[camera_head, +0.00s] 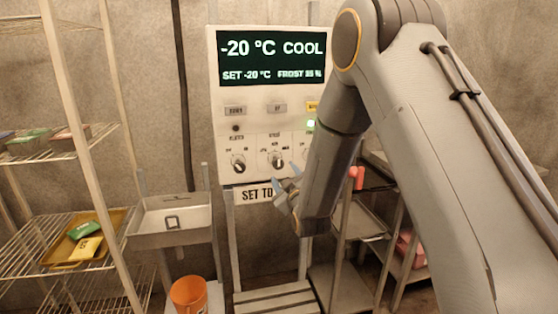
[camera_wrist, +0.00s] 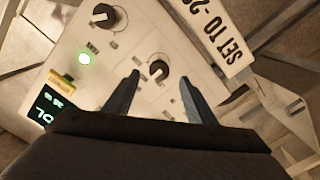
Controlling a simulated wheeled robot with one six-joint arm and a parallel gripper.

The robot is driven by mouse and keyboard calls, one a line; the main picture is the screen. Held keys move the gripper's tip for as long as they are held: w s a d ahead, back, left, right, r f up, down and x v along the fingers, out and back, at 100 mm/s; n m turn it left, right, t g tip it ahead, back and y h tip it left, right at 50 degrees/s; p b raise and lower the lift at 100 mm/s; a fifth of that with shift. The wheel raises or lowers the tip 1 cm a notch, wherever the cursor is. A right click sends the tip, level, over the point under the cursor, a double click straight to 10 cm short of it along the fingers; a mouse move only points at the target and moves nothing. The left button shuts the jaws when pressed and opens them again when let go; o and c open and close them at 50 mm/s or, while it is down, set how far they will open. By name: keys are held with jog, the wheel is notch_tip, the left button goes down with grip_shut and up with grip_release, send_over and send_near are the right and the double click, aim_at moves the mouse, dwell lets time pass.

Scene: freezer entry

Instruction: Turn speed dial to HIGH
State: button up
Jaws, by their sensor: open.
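The control panel (camera_head: 216,140) stands upright on the wall, with a blurred label over its middle dial, which I take as the speed dial (camera_head: 276,160). This dial is round and black with a pale pointer mark; its exact setting is too small to read. My gripper (camera_head: 284,175) is open just in front of and below it. In the wrist view the speed dial (camera_wrist: 158,67) shows between the two fingertips (camera_wrist: 159,76), apparently untouched. Another dial (camera_head: 238,163) is to its left.
The display (camera_head: 271,58) reads -20 °C COOL. A green light (camera_head: 311,123) is lit. A "SET TO" sign (camera_head: 256,194) hangs below the dials, partly hidden. A metal tray (camera_head: 170,220), an orange bucket (camera_head: 189,294) and wire shelves (camera_head: 35,250) stand to the left.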

aim_at(279, 165)
jog(key=shift+p+x, duration=1.25)
jog(key=shift+x, duration=2.7)
jog(key=shift+r, duration=0.15)
jog(key=c, duration=1)
jog(key=shift+c, duration=0.2)
jog(key=shift+m+b, duration=0.3)
jog(key=shift+b, duration=0.1)
jog(key=m+b, duration=0.3)
jog(key=shift+m+b, duration=0.3)
jog(key=m+b, duration=0.4)
jog(key=m, duration=0.1)
jog(key=shift+m, duration=0.3)
jog(key=o, duration=1)
